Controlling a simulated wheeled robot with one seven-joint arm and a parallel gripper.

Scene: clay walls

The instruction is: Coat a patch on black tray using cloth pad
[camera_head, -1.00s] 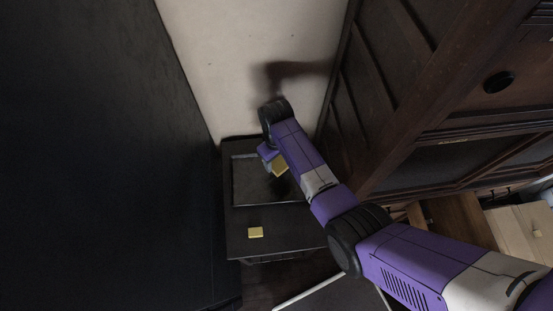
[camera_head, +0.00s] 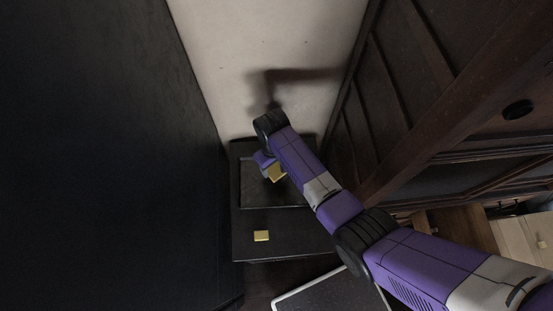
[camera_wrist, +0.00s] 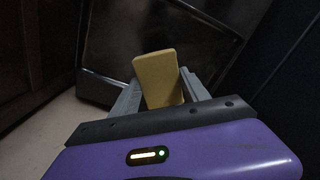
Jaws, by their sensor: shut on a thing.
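The black tray (camera_head: 256,197) lies flat on a small dark table, with a thin rim around its dark face. My gripper (camera_head: 270,170) is over the tray, shut on a yellow pad (camera_head: 277,174), which I take to be the cloth pad. In the wrist view the pad (camera_wrist: 158,72) stands out between the two grey fingers, with the dark tray (camera_wrist: 112,35) beyond it. I cannot tell whether the pad touches the tray. My arm hides the tray's right part. No coated patch can be made out.
A second small yellow block (camera_head: 261,236) lies on the dark table (camera_head: 300,245) in front of the tray. A tall dark panel (camera_head: 110,150) stands to the left, and dark wooden furniture (camera_head: 400,110) to the right. A pale wall (camera_head: 255,50) is behind.

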